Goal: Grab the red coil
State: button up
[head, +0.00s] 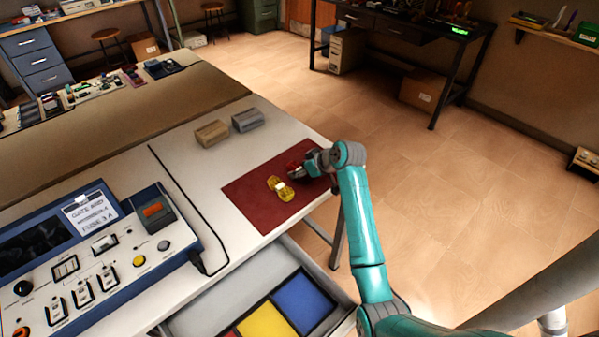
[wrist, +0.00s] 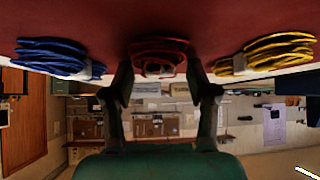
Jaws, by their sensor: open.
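The red coil (wrist: 158,47) lies on the dark red mat (wrist: 100,15), in the middle of the wrist view. My gripper (wrist: 161,72) is open, with one finger on each side of the red coil's near end in that view; I cannot tell if they touch it. A blue coil (wrist: 58,58) lies to the left and a yellow coil (wrist: 268,54) to the right. In the head view my gripper (head: 306,167) is low over the mat (head: 262,216), beside the yellow coil (head: 280,187). It mostly covers the red coil there, and the blue coil is hidden.
Two small blocks, tan (head: 212,134) and grey (head: 248,120), stand behind the mat on the white table (head: 180,150). A control panel (head: 90,260) stands at the left. An open drawer with blue, yellow and red compartments (head: 303,301) is in front below.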

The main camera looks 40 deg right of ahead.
grip_shut()
